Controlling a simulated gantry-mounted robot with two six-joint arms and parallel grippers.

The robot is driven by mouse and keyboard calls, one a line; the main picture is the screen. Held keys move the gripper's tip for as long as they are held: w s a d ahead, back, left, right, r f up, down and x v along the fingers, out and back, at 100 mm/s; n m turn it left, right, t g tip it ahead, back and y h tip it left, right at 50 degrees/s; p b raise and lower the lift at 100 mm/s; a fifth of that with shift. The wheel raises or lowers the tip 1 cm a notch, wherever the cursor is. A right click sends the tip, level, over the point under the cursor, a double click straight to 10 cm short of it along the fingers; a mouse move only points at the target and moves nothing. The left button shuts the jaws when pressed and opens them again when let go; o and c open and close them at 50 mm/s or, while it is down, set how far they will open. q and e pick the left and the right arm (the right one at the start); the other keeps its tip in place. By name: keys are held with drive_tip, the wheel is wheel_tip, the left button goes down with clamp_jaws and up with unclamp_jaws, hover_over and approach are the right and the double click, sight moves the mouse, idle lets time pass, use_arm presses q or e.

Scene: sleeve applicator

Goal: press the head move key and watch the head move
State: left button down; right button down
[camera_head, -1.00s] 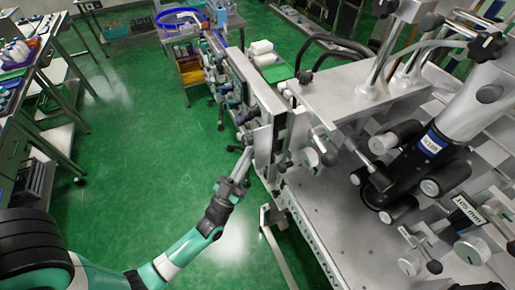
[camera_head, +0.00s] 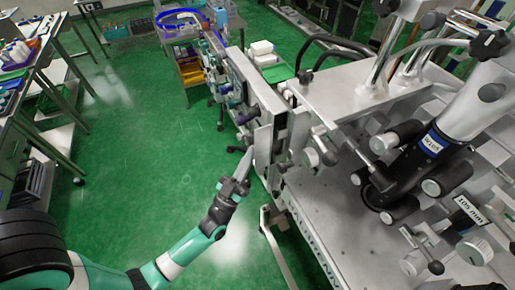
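The sleeve applicator's machine head (camera_head: 440,145), a grey and black cylinder with a blue label, leans over the metal bed on the right. Its control side, an upright panel (camera_head: 262,105) with several knobs and small parts, faces left and is seen nearly edge-on. I cannot make out the head move key on it. My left gripper (camera_head: 247,152) is just left of the panel's lower near end, pointing up and away. Its fingers look together as one narrow tip, with nothing held. Whether the tip touches the panel is not clear. My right gripper is not in view.
The machine's metal bed (camera_head: 325,215) fills the right side, with clamps and knobs standing on it. Benches with bottles and trays (camera_head: 18,52) are at the left. A yellow-sided cart (camera_head: 190,72) stands beyond. The green floor between is clear.

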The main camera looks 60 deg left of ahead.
use_arm(q)
drive_tip(key=shift+s, duration=0.8)
